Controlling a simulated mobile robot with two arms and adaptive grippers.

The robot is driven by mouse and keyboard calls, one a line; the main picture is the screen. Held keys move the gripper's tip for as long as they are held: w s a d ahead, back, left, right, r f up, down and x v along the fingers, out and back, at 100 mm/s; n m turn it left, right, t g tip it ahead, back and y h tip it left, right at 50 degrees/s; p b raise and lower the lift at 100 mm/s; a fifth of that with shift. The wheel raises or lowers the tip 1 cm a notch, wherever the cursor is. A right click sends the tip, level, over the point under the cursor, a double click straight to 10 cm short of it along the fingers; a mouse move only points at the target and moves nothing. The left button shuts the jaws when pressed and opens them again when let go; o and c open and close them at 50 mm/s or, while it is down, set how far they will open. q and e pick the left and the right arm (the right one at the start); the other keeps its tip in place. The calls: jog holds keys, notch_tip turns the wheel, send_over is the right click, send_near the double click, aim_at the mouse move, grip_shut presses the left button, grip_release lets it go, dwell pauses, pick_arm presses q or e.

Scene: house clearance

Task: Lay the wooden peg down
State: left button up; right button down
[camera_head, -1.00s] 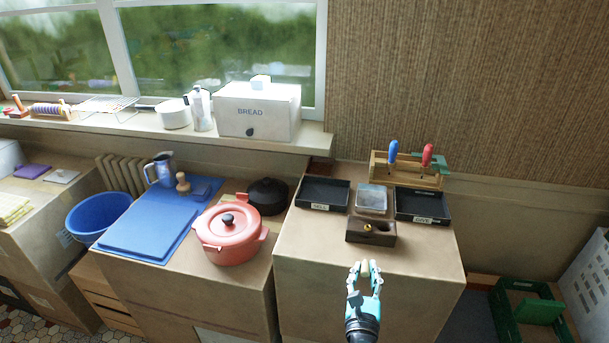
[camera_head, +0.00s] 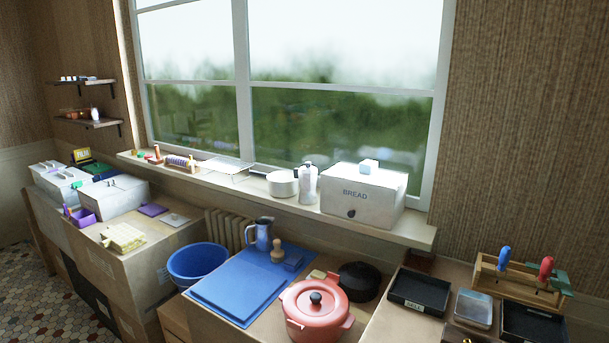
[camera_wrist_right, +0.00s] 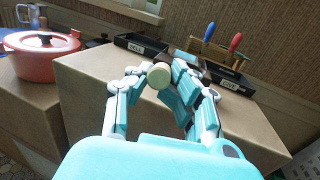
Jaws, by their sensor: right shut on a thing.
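The wooden peg (camera_wrist_right: 159,76) shows its pale round end in the right wrist view. My right gripper (camera_wrist_right: 160,82) is shut on it, with a teal finger on each side. The peg is held in the air above the cardboard box top (camera_wrist_right: 95,75); the rest of its length is hidden. In the head view neither gripper nor the peg is in sight. My left gripper is in no view.
Two black trays, left (camera_head: 420,290) and right (camera_head: 533,325), flank a small grey-lidded container (camera_head: 474,309). Behind stands a wooden rack (camera_head: 520,282) with blue and red handles. A red pot (camera_head: 316,312) is left. The box top's front is bare in the wrist view.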

jog(key=s+a+r+n+y, duration=0.3)
jog(key=s+a+r+y, duration=0.2)
jog(key=s+a, duration=0.3)
jog(key=shift+s+a+r+t, duration=0.15)
jog(key=shift+s+a+t, duration=0.2)
jog(key=shift+s, duration=0.4)
